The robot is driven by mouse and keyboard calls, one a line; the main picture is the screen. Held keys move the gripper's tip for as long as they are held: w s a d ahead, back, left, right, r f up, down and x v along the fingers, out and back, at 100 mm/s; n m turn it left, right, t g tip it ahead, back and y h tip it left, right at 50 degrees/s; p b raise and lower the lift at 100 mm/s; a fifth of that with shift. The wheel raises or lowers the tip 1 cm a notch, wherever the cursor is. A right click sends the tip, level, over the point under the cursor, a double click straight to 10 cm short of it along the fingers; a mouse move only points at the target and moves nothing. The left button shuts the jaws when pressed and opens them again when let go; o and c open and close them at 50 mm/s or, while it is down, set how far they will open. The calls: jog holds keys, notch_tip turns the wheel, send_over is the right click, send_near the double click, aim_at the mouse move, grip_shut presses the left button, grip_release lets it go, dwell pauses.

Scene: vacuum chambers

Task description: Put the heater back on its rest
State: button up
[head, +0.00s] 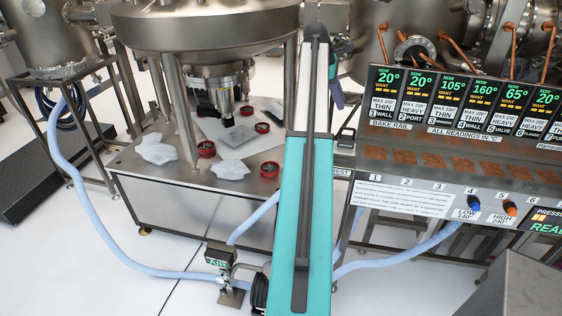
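A small label reading "REST" (342,173) is on the bench, just right of my arm. Above it is a small dark bracket-like part (346,138); I cannot tell if it is the rest. I cannot clearly make out the heater. A purple and teal piece (336,92) shows beside the upper end of my arm, mostly hidden; I cannot tell what it is. My teal and grey arm runs up the middle of the head view. My gripper is not visible at its far end.
A steel table (200,205) with red rings and white cloths stands left. A blue hose (100,225) crosses the floor.

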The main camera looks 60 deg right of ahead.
jog(key=w+a+f+y, duration=0.1)
jog(key=w+a+f, duration=0.6)
jog(key=a+f, duration=0.3)
jog(key=w+a+f, duration=0.6)
jog(key=a+f, duration=0.1)
jog(key=f, duration=0.5)
jog(key=w+a+f+y, duration=0.1)
jog(key=w+a+f, duration=0.6)
jog(key=a+f, duration=0.25)
jog(key=a+f+m, duration=0.1)
jog(key=a+f, duration=1.5)
jog(key=a, duration=0.4)
jog(key=s+a+f+y, duration=0.1)
jog(key=s+a+f, duration=0.25)
jog(key=a, duration=0.25)
jog(key=s+a+f, duration=0.2)
jog(key=a+f, duration=0.2)
jog(key=a, duration=0.2)
jog(key=s+a+f+m+g, duration=0.1)
jog(key=s+a+f, duration=0.3)
jog(key=s+a, duration=0.5)
jog(key=s+a+f+m+g, duration=0.1)
jog(key=s+a+f, duration=0.3)
jog(key=s+a, duration=0.4)
jog(key=shift+s+a+f+m+y, duration=0.3)
jog(key=shift+s+a+m, duration=0.1)
jog(key=shift+s, duration=0.45)
